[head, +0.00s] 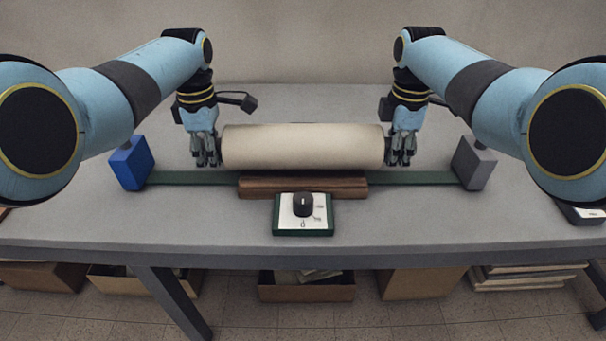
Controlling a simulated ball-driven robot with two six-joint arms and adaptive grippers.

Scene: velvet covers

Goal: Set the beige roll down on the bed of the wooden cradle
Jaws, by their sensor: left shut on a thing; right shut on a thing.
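The beige roll (303,146) lies crosswise in the middle of the head view, level, with its ends between my two grippers. My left gripper (207,160) is shut on the roll's left end. My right gripper (401,158) is shut on its right end. The wooden cradle (303,187) is just below and in front of the roll. A dark gap shows between the roll and the cradle, so the roll seems to be held above it. The cradle's bed is mostly hidden by the roll.
A green strip (200,178) runs along the table (180,220) behind the cradle, between a blue block (130,163) and a grey block (473,162). A dial box (303,214) stands in front of the cradle. A dark device (580,212) sits at the right edge. Boxes are below the table.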

